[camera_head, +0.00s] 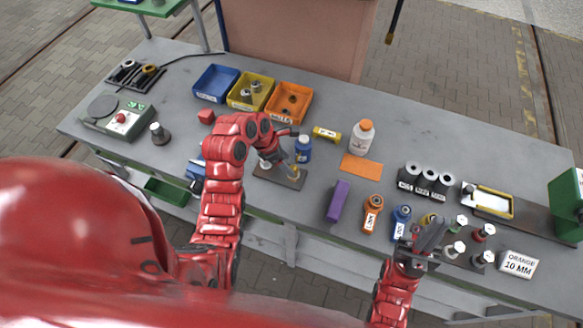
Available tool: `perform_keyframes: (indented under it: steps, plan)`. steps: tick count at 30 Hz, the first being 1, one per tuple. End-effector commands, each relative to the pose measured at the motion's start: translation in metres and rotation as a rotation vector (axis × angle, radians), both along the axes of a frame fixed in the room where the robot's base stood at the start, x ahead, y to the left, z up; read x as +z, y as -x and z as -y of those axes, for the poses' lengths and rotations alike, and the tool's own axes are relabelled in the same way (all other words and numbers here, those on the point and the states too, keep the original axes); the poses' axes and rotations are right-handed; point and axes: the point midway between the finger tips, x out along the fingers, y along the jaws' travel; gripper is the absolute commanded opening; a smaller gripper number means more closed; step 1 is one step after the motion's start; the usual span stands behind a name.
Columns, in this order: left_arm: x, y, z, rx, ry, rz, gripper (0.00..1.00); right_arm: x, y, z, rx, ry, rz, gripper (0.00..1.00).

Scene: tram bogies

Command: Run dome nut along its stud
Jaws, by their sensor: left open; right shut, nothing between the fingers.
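A dark base plate (280,178) lies near the middle of the bench's front side. A tan upright piece (298,172) and a pale round piece (265,163) show on it. My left gripper (283,160) is open and points down over this plate, close above it. The gripper covers part of the plate, and I cannot make out the dome nut or its stud for certain.
A blue bottle (304,150) stands just right of my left gripper. Blue (217,77), yellow (250,103) and orange (290,90) bins stand behind. A purple block (338,201) and an orange-capped white bottle (362,138) stand further right.

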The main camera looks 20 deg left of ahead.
Motion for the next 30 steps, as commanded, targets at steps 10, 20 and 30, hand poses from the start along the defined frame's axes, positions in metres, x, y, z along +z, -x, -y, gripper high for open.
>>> perform_keyframes:
  steps: [10, 20, 30]
  plan:
    - [-0.036, -0.006, 0.012, -0.002, 0.000, -0.006, 0.68, -0.015, 0.000, 0.000, 0.000, 0.000, 0.000, 0.00]
    - [-0.039, -0.008, 0.014, -0.001, -0.001, -0.004, 0.68, -0.016, 0.000, 0.000, 0.000, 0.000, 0.000, 0.00]
    - [-0.039, -0.008, 0.014, -0.001, -0.001, -0.004, 0.14, -0.016, 0.000, 0.000, 0.000, 0.000, 0.000, 0.00]
